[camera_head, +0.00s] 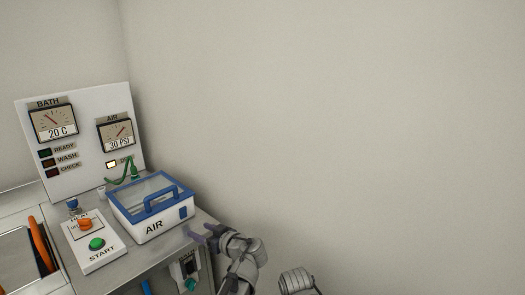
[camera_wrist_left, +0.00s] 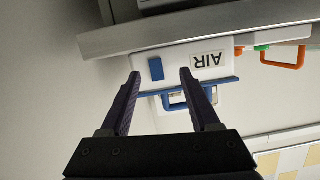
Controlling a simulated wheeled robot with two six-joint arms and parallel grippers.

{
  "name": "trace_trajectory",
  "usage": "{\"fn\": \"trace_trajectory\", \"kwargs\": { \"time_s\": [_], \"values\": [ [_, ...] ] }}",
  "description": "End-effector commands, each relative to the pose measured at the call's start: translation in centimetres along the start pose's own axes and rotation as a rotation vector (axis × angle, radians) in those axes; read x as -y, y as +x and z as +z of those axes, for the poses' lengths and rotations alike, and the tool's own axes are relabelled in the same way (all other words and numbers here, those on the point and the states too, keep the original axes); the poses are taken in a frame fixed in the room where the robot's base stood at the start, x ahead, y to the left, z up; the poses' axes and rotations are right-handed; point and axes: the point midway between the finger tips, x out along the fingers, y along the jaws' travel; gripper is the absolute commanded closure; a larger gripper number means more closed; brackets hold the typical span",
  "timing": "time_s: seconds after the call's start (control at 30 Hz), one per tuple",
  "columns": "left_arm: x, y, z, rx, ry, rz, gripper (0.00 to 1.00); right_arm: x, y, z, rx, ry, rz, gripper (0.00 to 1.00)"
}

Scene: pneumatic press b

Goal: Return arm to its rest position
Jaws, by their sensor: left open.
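My left gripper (camera_head: 203,234) is just to the right of the white AIR box, beside the bench's right edge. The left wrist view shows its two dark fingers (camera_wrist_left: 160,74) spread apart with nothing held between them. The AIR box (camera_head: 153,229) has a blue-framed clear lid, which looks shut, and a blue handle (camera_head: 147,196). In the left wrist view the box (camera_wrist_left: 228,45) appears upside down beyond the fingers, with its blue latch (camera_wrist_left: 156,69) between them in the picture. I cannot tell how far the fingertips are from it. My right gripper is not in view.
A white panel (camera_head: 87,178) with BATH and AIR gauges stands behind. The box with the green START button (camera_head: 97,243) is left of the AIR box. A teal knob (camera_head: 190,284) is on the bench front. Bare wall (camera_head: 380,130) fills the right.

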Motion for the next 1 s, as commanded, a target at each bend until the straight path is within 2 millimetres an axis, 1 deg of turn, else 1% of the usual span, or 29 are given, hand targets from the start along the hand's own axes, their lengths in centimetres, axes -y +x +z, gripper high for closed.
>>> {"fn": "trace_trajectory", "kwargs": {
  "time_s": [0.03,0.1,0.17,0.2,0.27,0.3,0.37,0.4,0.47,0.5,0.6,0.7,0.73,0.8,0.87,1.0],
  "values": [
    [0.9,-1.5,-1.3,0.068,0.054,-0.002,0.38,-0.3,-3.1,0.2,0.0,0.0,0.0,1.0],
    [1.7,-3.2,-0.9,0.188,0.151,0.006,0.38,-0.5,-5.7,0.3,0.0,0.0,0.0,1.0],
    [2.4,-5.0,-0.4,0.295,0.243,0.025,0.38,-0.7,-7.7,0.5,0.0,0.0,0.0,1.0],
    [2.8,-6.3,0.0,0.367,0.305,0.046,0.38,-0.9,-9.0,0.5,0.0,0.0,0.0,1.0],
    [3.3,-8.4,0.5,0.473,0.402,0.09,0.38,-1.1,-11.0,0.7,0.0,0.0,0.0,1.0],
    [3.7,-9.9,0.8,0.542,0.467,0.126,0.38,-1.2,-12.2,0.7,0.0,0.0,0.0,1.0],
    [4.2,-12.4,1.1,0.643,0.565,0.191,0.38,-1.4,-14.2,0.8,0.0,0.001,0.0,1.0],
    [4.5,-14.1,1.3,0.707,0.631,0.243,0.38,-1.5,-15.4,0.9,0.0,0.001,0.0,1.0],
    [5.0,-16.7,1.4,0.794,0.723,0.326,0.38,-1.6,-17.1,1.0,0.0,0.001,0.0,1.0],
    [5.3,-18.4,1.5,0.845,0.78,0.385,0.38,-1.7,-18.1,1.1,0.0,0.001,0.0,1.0],
    [5.9,-22.1,1.4,0.947,0.901,0.528,0.38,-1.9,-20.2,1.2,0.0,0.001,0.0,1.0],
    [6.4,-25.0,1.3,1.014,0.987,0.65,0.38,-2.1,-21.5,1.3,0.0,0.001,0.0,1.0],
    [6.5,-25.6,1.3,1.028,1.006,0.678,0.38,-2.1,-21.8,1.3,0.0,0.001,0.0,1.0],
    [6.7,-26.8,1.3,1.051,1.039,0.731,0.38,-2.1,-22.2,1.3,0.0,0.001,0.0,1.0],
    [6.7,-27.3,1.4,1.062,1.057,0.76,0.38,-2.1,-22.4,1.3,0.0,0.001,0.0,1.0],
    [6.8,-27.7,1.5,1.07,1.07,0.781,0.38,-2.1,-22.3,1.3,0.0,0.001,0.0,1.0]
  ]
}}
